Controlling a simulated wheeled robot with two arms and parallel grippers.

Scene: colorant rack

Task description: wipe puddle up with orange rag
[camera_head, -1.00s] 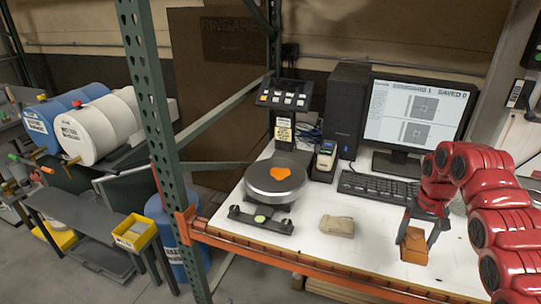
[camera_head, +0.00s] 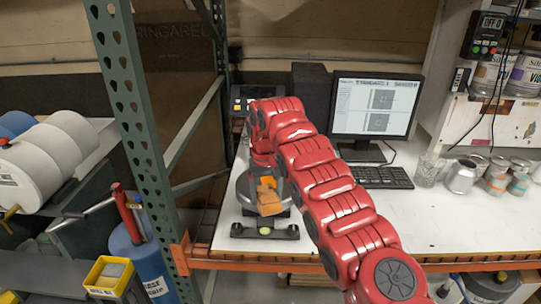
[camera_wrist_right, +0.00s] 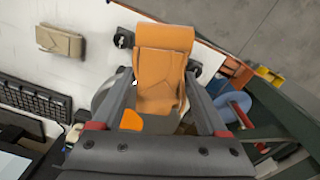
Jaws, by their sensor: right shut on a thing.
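The orange rag (camera_head: 270,204) is folded and held between the fingers of my right gripper (camera_head: 266,192), which is shut on it. In the head view the rag is in front of the round metal pan (camera_head: 244,188) of the scale; whether it touches the pan I cannot tell. In the right wrist view the rag (camera_wrist_right: 164,65) sits between the fingertips of the gripper (camera_wrist_right: 160,85). The bright orange puddle (camera_wrist_right: 132,121) shows there beside the left finger, on the pan. In the head view the puddle is hard to separate from the rag. My left gripper is not in view.
A beige folded cloth (camera_wrist_right: 60,41) lies on the white table (camera_head: 430,215), hidden behind my arm in the head view. A keyboard (camera_head: 382,177) and monitor (camera_head: 376,105) stand behind. Cans (camera_head: 497,176) and a glass (camera_head: 428,170) stand right. A green post (camera_head: 140,130) rises left.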

